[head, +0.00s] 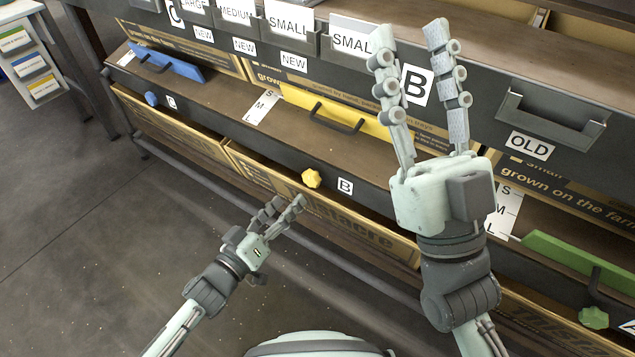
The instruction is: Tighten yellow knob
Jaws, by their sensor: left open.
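The yellow knob (312,178) sits on the dark front rail of the lower shelf, just left of a white "B" label (345,187). My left gripper (285,207) is low in front of the shelf, below and left of the knob in the picture. Its fingers are apart and empty, pointing up toward the knob without visibly touching it. My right gripper (412,42) is raised high at the right, in front of the upper shelf. Its two long fingers point up, spread apart with nothing between them.
A yellow panel with a dark handle (335,112) stands behind the knob. A blue knob (151,99) and a green knob (593,318) sit along the same rail. Cardboard boxes (260,170) line the shelf below. Open floor (90,250) lies at the left.

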